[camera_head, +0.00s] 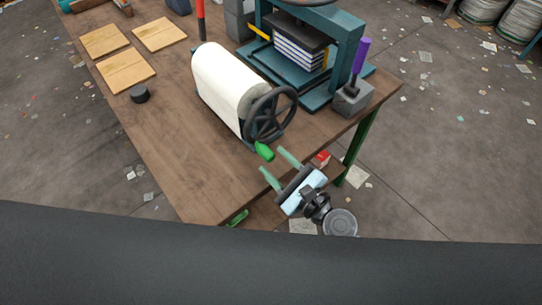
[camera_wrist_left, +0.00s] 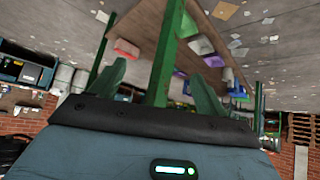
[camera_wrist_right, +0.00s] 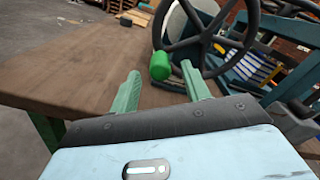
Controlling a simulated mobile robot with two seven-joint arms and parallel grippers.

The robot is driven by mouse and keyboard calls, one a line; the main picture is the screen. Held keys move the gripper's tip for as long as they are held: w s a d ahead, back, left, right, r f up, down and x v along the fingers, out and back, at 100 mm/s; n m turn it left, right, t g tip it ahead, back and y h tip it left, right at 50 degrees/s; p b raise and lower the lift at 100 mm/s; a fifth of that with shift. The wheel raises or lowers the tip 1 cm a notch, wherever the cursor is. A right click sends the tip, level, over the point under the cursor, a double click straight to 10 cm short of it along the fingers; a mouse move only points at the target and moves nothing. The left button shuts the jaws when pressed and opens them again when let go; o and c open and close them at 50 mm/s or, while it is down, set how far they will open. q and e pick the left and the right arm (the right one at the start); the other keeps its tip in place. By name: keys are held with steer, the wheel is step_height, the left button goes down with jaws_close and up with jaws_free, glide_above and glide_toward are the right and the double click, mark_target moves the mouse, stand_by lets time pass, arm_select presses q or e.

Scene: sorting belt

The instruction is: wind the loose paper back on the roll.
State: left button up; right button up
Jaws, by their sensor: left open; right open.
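The white paper roll (camera_head: 222,82) lies on the wooden bench with a dark spoked handwheel (camera_head: 270,115) at its near end. I cannot make out a loose paper end. A green crank handle (camera_head: 264,151) sticks out from the wheel's rim. My right gripper (camera_head: 278,166) is open and empty at the bench edge, its fingertips just short of the handle. In the right wrist view, the handle (camera_wrist_right: 160,66) appears between the fingertips, beyond them. My left gripper (camera_wrist_left: 154,73) is open and empty in its wrist view, facing a green table leg and the bench's underside.
A teal press (camera_head: 345,50) with a stack under its plate stands behind the wheel. A grey block (camera_head: 352,98) holds a purple-handled tool. Wooden boards (camera_head: 126,70) and a black puck (camera_head: 139,94) lie left. The bench's near-left part is clear.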

steer(key=shift+b+v, duration=0.35)
steer(key=shift+v, duration=2.15)
